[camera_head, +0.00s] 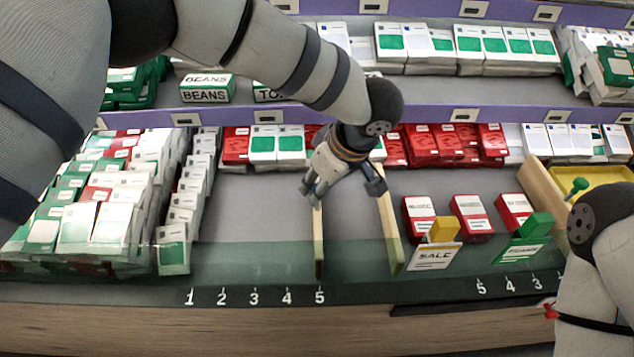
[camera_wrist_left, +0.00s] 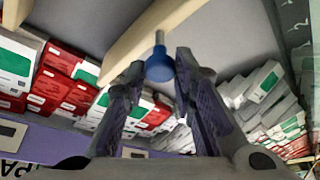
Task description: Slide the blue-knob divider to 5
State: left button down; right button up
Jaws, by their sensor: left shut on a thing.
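My left gripper (camera_head: 325,183) is over the shelf in the head view, above the upper part of a pale wooden divider (camera_head: 318,245). That divider's front end stands just above the printed 5 (camera_head: 319,297). In the left wrist view, the fingers are closed around the blue knob (camera_wrist_left: 160,66) on its short metal stalk. A pale wooden divider (camera_wrist_left: 130,38) runs behind the knob. The gripper hides the knob in the head view. My right arm shows at the right edge, but its gripper is not in view.
Another pale divider (camera_head: 388,215) stands just to the right. White and green boxes (camera_head: 95,220) fill the left side. Red boxes (camera_head: 470,215), a SALE card (camera_head: 434,257) and a green knob (camera_head: 578,186) are at right. Bare shelf (camera_head: 255,215) lies left of the gripper.

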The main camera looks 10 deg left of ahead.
pick_arm(q)
jog(key=shift+d, duration=0.25)
jog(key=c, duration=1.3)
grip_release()
jog(key=shift+w+f, duration=0.1)
jog(key=shift+c, duration=0.2)
jog(key=v, duration=1.2)
jog(key=shift+a, duration=0.1)
